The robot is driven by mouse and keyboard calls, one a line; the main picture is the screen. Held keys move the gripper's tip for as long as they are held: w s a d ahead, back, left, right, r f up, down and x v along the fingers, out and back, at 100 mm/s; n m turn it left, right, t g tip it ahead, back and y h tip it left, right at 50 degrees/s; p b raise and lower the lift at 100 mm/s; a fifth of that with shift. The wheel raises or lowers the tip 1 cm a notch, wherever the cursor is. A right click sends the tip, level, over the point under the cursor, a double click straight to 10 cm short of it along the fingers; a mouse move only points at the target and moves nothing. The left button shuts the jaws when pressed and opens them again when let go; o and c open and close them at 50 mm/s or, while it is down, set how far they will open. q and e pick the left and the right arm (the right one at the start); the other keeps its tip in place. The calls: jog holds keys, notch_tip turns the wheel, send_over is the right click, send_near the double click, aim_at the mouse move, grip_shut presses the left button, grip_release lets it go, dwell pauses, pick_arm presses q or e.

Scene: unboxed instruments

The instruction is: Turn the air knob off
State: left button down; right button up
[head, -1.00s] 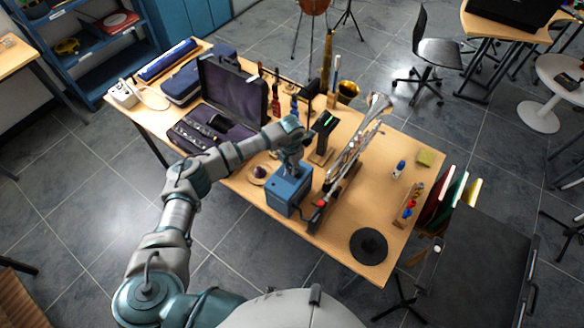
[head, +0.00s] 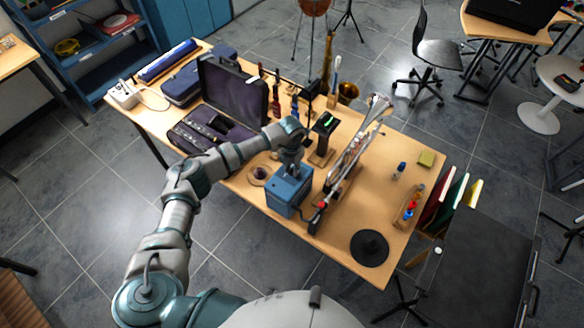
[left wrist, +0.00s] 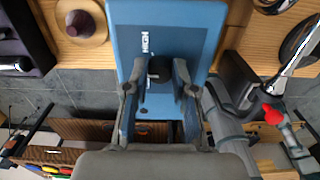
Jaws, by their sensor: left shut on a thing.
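The blue box (head: 287,196) stands near the front edge of the wooden table in the head view. In the left wrist view, the blue box (left wrist: 205,22) has white lettering that seems to read "HIGH" and a black knob (left wrist: 159,69) on its face. My left gripper (head: 291,170) reaches down onto the box from above. In the left wrist view, my left gripper (left wrist: 159,78) has one finger on each side of the knob and is shut on it. The fingers hide part of the knob, and its pointer setting cannot be made out. My right gripper is not in view.
A silver trumpet (head: 352,152) on a stand is close to the box's right. A round wooden piece (head: 258,175) lies to its left, with an open dark case (head: 233,92) behind. A black disc (head: 369,248) lies at the front right. Bare tabletop shows further right.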

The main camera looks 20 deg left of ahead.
aim_at(291, 169)
pick_arm(q)
jog(key=c, duration=0.9)
grip_release()
jog(key=shift+f, duration=0.15)
jog(key=shift+c, duration=0.2)
jog(key=shift+a, duration=0.1)
notch_tip(291, 169, up, 12)
